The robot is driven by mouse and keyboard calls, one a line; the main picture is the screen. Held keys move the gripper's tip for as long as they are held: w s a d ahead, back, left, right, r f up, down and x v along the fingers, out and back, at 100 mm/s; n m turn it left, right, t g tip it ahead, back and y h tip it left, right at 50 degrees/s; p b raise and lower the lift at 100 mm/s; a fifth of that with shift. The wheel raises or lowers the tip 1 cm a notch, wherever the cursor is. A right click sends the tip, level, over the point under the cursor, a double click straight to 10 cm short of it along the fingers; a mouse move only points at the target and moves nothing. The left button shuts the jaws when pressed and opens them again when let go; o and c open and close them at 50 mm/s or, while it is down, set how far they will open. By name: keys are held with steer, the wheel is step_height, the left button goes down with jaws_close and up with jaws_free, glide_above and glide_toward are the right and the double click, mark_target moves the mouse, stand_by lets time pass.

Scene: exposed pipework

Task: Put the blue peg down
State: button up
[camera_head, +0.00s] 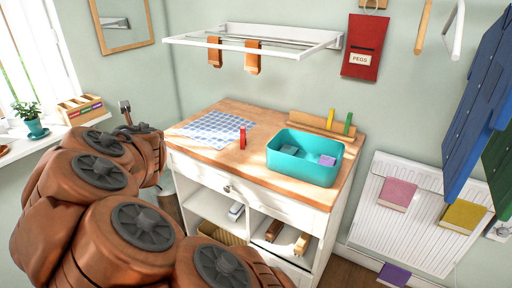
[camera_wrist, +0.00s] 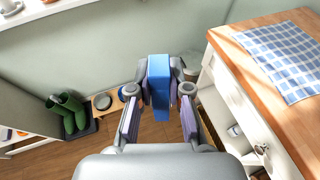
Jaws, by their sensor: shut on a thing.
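In the wrist view, the blue peg (camera_wrist: 158,84) is upright between the two fingers of my gripper (camera_wrist: 160,95), which is shut on it. The peg is held in the air left of the wooden-topped cabinet, with floor visible below. In the head view my arm covers the left side and the blue peg cannot be made out. A wooden rack (camera_head: 300,121) at the back of the cabinet top holds a yellow peg (camera_head: 331,118) and a green peg (camera_head: 348,123), both upright. A red peg (camera_head: 242,138) stands on the cabinet top (camera_head: 225,158).
A checked cloth (camera_head: 217,129) lies left of the red peg, and a teal tub (camera_head: 302,172) with cloths stands to the right. A white drying rack (camera_head: 262,38) hangs above. Green boots (camera_wrist: 68,112) stand on the floor. The front left of the cabinet top is clear.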

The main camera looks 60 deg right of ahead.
steer(key=s+d+f+m+g+h+b, duration=0.35)
steer(key=s+d+b, duration=0.2)
steer(key=d, duration=0.25)
steer(key=s+d+f+m+g+h+b, duration=0.2)
steer(key=s+d+m+h+b, duration=0.2)
steer(key=d+b, duration=0.4)
steer(key=s+d+f+m+g+h+b, duration=0.1)
steer(key=s+d+m+g+b, duration=0.25)
steer(key=s, duration=0.45)
steer(key=s+d+f+m+g+h+b, duration=0.25)
steer(key=s+d+g+b, duration=0.2)
steer(key=s, duration=0.25)
steer(key=b, duration=0.3)
glide_above(260, 153)
steer(key=f, duration=0.1)
step_height(260, 153, down, 3)
steer(key=shift+s+f+m+t+y+b, duration=0.15)
steer(key=shift+m+t+y+b, duration=0.2)
steer(key=shift+b, duration=0.4)
